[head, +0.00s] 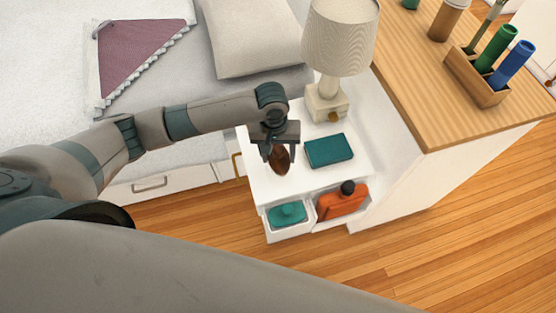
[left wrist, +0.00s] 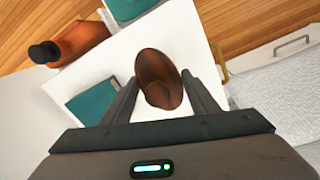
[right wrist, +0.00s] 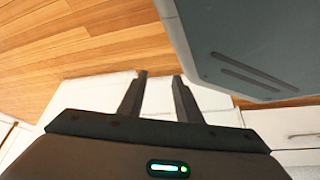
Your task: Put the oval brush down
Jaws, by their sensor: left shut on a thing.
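The oval brush (head: 280,159) is dark brown and glossy. It is between the fingers of my left gripper (head: 279,157), which is shut on it over the white nightstand top (head: 262,182). In the left wrist view the brush (left wrist: 158,78) shows between the two fingertips, with the white top behind it. I cannot tell whether the brush touches the top. My right gripper (right wrist: 159,78) shows only in the right wrist view. Its fingers are apart with nothing between them, above a white surface and wooden floor.
A teal book (head: 329,150) lies right of the brush, and a lamp (head: 328,98) stands behind. Below are an open drawer with a teal item (head: 287,215) and an orange bottle (head: 343,201) in a compartment. A wooden-topped cabinet (head: 432,112) stands to the right.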

